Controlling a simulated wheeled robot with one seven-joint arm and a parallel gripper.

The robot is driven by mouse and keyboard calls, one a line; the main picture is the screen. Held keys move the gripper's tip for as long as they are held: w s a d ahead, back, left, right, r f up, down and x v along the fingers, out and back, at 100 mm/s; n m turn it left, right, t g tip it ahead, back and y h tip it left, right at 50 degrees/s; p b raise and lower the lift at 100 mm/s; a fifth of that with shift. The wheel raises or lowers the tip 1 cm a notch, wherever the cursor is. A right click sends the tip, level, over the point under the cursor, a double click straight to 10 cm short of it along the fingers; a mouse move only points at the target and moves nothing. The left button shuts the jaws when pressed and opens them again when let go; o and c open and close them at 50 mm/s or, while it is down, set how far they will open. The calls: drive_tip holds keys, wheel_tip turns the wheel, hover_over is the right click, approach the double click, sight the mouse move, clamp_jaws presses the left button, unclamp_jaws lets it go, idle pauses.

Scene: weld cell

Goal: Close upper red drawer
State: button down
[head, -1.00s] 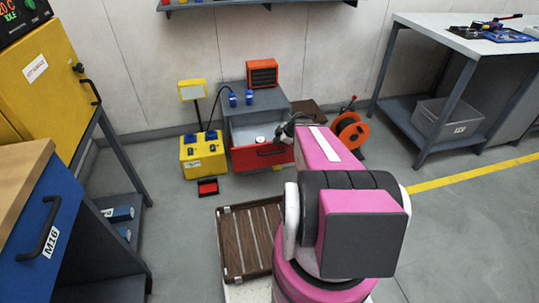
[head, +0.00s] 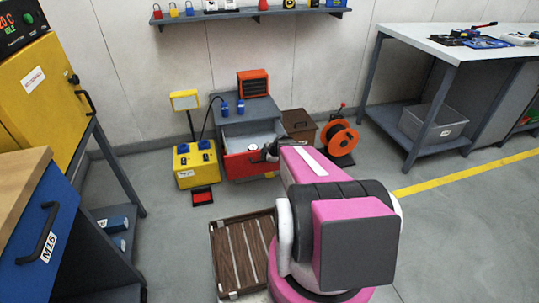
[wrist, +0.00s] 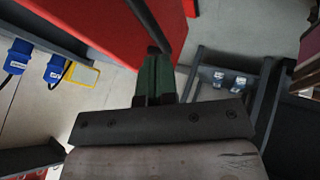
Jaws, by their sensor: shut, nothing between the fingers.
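The upper red drawer (head: 240,166) stands open from a grey cabinet (head: 249,108) at the back in the head view. Its pale inside holds a small white round object. In the wrist view the red drawer front (wrist: 105,30) fills the upper left, with a dark handle bar (wrist: 147,22) along it. My gripper (wrist: 157,55) is shut and empty, its green fingers pointing at the handle's near end. Whether they touch it I cannot tell. In the head view my gripper (head: 268,151) is small and dark at the drawer front's right side, partly hidden by my arm.
A yellow box (head: 196,166) with a lamp stands left of the drawer. An orange cable reel (head: 340,140) and brown box (head: 300,125) stand to the right. A workbench (head: 455,42) is at right.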

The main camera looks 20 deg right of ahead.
sight(258, 156)
drive_tip(key=shift+w+a+f, duration=0.1)
drive_tip(key=shift+w+f, duration=0.05)
drive_tip(key=shift+w, duration=0.95)
drive_tip(key=shift+w+f, duration=0.15)
drive_tip(key=shift+w, duration=0.95)
drive_tip(key=shift+w, duration=0.1)
drive_tip(key=w, duration=2.8)
drive_tip(key=shift+w, duration=0.45)
